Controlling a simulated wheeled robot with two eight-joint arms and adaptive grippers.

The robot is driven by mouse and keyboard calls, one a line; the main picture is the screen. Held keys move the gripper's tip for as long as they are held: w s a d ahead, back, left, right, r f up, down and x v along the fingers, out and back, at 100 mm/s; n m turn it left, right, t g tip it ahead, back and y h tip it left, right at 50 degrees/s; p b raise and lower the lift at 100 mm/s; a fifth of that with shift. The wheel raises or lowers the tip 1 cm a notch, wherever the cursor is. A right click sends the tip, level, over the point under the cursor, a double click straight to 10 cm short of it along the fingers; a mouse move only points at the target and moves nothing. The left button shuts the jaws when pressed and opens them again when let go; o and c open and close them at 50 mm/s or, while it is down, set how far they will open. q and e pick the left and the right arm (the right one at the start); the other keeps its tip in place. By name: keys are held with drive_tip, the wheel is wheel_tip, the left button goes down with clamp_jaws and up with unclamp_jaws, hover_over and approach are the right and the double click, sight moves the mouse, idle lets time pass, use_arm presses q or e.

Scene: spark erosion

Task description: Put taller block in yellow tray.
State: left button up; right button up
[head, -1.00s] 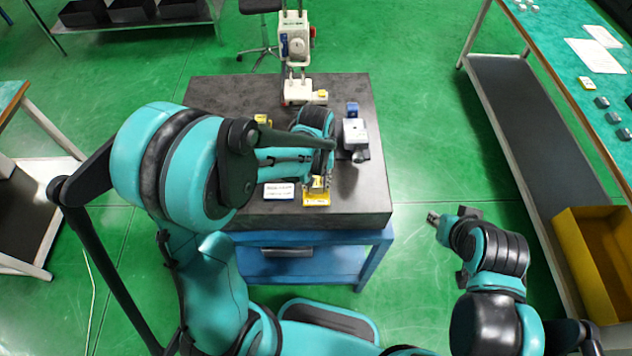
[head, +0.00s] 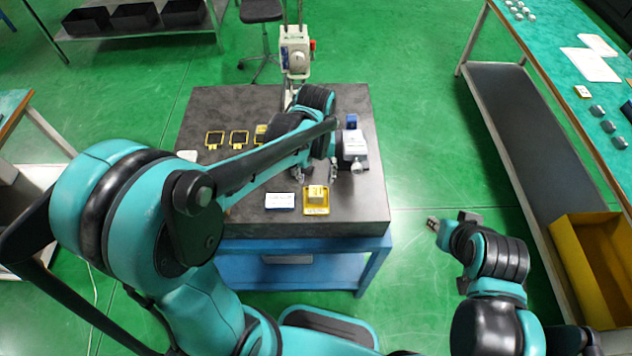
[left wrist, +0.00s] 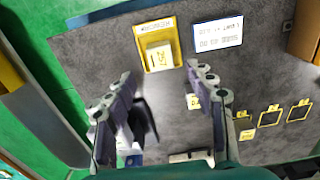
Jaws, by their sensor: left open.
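The yellow tray (head: 316,210) lies near the front edge of the dark stone table, and also shows in the left wrist view (left wrist: 148,55). A pale block (head: 316,192) sits inside it; in the left wrist view the block (left wrist: 158,57) bears a dark mark. My left gripper (head: 318,172) is open and empty, behind the tray and apart from the block. In the left wrist view its fingers (left wrist: 160,74) stand wide apart.
A blue-edged white tray or card (head: 280,201) lies just left of the yellow tray. A grey-white device (head: 354,145) stands right of my left gripper. Yellow-framed dark squares (head: 238,138) lie at the back left. A white machine (head: 295,52) stands behind.

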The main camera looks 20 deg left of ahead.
use_arm(q)
drive_tip(key=s+a+r+m+t, duration=0.3)
drive_tip(key=s+r+t, duration=0.4)
drive_tip(key=s, duration=0.3)
drive_tip(key=shift+a+r, duration=0.55)
drive_tip(key=shift+a, duration=0.25)
wheel_tip(320, 180, down, 12)
drive_tip(key=b, duration=1.1)
drive_tip(key=shift+r, duration=0.25)
drive_tip(key=shift+s, duration=0.1)
